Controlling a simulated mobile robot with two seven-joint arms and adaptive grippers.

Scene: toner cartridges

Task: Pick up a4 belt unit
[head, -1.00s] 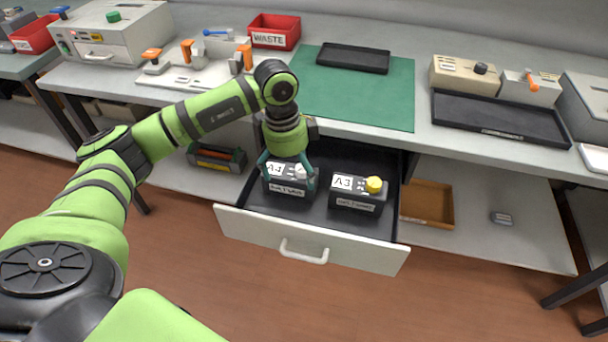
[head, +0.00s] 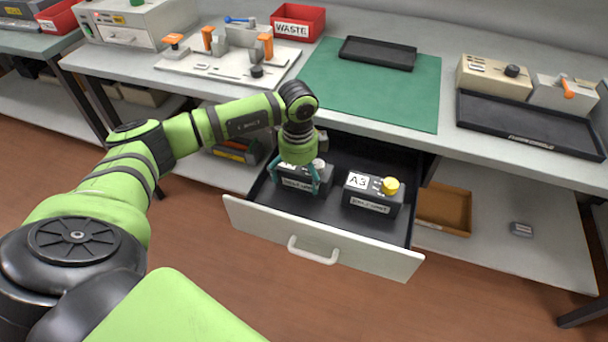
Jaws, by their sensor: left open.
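The A4 belt unit (head: 293,184) is a dark box with a white label and a pale knob, standing in the left part of the open drawer (head: 320,211). My left gripper (head: 296,188) points down over it, open, with its teal fingers on either side of the box. The gripper hides the box's top and its A4 label. I cannot tell whether the fingers touch it. The A3 belt unit (head: 373,195), with a yellow knob, stands to its right in the same drawer. My right gripper is not in view.
The bench top above the drawer holds a green mat (head: 415,98), a black tray (head: 378,53), a red WASTE bin (head: 298,21) and a white fixture plate (head: 215,72). An orange-brown tray (head: 444,210) lies on the lower shelf right of the drawer.

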